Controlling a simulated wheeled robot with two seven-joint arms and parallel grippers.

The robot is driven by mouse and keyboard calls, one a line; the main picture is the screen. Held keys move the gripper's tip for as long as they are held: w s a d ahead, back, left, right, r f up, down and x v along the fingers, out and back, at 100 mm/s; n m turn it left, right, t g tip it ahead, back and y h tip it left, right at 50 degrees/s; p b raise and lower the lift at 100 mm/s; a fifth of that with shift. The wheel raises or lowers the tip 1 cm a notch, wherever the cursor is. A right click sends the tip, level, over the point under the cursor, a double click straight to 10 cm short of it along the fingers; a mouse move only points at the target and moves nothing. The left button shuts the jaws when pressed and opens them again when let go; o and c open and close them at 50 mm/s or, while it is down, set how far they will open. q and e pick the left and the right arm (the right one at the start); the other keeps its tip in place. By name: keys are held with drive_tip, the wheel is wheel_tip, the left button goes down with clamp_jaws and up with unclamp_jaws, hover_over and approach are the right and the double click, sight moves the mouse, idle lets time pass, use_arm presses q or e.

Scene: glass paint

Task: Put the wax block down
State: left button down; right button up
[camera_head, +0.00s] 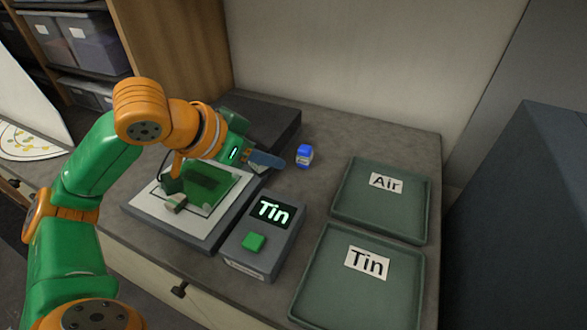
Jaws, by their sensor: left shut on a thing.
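My left gripper (173,187) is low over the white board, with dark fingertips pointing down. It is shut on a small beige block (176,204), which I take as the wax block. The block is at the front part of the board, by the near edge of a green glass pane (212,185). I cannot tell whether the block touches the board (203,232). My wrist hides part of the pane and the far side of the board. My right gripper is not in view.
A grey box (253,262) with a lit "Tin" display and a green button stands right of the board. Two green trays, marked "Air" (350,207) and "Tin" (326,302), lie further right. A small blue bottle (304,155) stands behind.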

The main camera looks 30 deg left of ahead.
use_arm(q)
drive_tip(key=x, duration=0.9)
drive_tip(key=shift+w+a, duration=0.1)
drive_tip(key=shift+w, duration=0.15)
drive_tip(key=f, duration=0.3)
drive_tip(key=shift+w+f, duration=0.2)
drive_tip(key=shift+f, duration=0.2)
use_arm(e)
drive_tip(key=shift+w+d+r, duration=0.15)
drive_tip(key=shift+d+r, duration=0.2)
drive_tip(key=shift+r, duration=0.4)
use_arm(q)
drive_tip(key=c, duration=1)
unclamp_jaws()
drive_tip(key=shift+f, duration=0.1)
drive_tip(key=o, duration=0.4)
